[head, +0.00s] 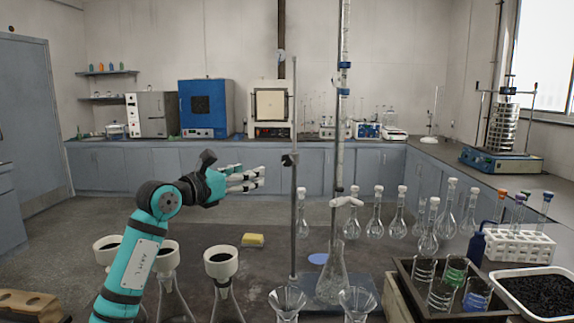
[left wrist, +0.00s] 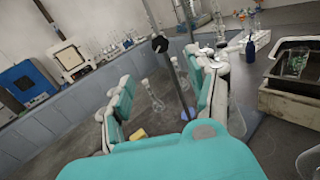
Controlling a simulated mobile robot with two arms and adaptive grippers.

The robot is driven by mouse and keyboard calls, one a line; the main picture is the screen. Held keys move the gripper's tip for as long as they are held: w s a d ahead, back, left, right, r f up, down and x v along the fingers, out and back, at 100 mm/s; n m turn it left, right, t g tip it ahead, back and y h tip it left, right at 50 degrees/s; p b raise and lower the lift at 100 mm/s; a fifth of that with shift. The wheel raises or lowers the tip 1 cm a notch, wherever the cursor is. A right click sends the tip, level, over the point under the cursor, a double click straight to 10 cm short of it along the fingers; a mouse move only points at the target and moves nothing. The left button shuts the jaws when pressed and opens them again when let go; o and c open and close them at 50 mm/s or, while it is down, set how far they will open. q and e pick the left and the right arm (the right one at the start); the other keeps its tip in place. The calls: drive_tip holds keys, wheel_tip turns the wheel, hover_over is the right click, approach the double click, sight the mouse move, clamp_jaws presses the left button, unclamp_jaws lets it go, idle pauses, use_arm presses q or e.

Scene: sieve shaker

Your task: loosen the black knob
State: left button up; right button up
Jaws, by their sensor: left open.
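A small black knob-like clamp (head: 290,159) sits partway up a thin upright metal rod (head: 294,220). In the left wrist view a round black knob (left wrist: 160,44) on the rod shows ahead, between the two finger sides. My left gripper (head: 250,179) is open and empty, to the left of the clamp and apart from it in the picture. Its teal and white fingers (left wrist: 160,75) are spread apart in the left wrist view. My right gripper is not in view.
White-rimmed funnels (head: 221,262) on flasks are near my left arm. A yellow sponge (head: 253,240) lies on the table. A dark tray (head: 405,290) holds beakers.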

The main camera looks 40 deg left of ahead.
sight(285, 161)
use_arm(q)
drive_tip(key=w+p, duration=0.1)
drive_tip(key=w, duration=0.4)
drive_tip(key=w+p, duration=0.2)
drive_tip(key=w, duration=0.3)
drive_tip(key=w+p, duration=0.2)
drive_tip(key=w, duration=0.3)
drive_tip(key=shift+a+r, duration=0.15)
drive_tip(key=shift+a, duration=0.25)
drive_tip(key=shift+w, duration=0.5)
clamp_jaws()
drive_tip(key=shift+n+p, duration=0.3)
drive_tip(key=shift+p, duration=0.2)
drive_tip(key=shift+n, duration=0.3)
